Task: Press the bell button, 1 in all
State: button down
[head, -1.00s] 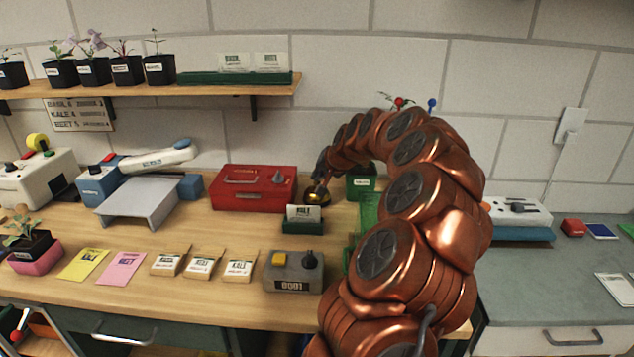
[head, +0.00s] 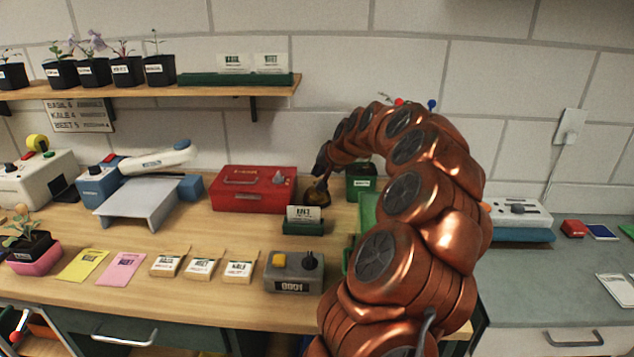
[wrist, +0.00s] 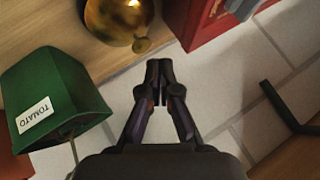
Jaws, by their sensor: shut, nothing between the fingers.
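The bell (wrist: 112,20) is a shiny brass dome with a small knob on top, at the top of the wrist view, standing on the wooden bench. In the head view the brass bell (head: 317,196) shows between the red box and the green pot, partly covered by my gripper (head: 318,176). In the wrist view my gripper (wrist: 159,68) is shut and empty. Its fingertips appear below and to the right of the bell's knob, with a gap in the picture. I cannot tell the height between them.
A red metal box (head: 253,189) stands left of the bell. A green pot labelled TOMATO (wrist: 60,95) is close on the other side. A green card holder (head: 303,228) stands in front. A grey counter box (head: 293,273) is at the bench's front. The brick wall is behind.

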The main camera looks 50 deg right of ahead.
jog(key=shift+r, duration=0.15)
jog(key=shift+r+p, duration=0.45)
jog(key=shift+r, duration=1.9)
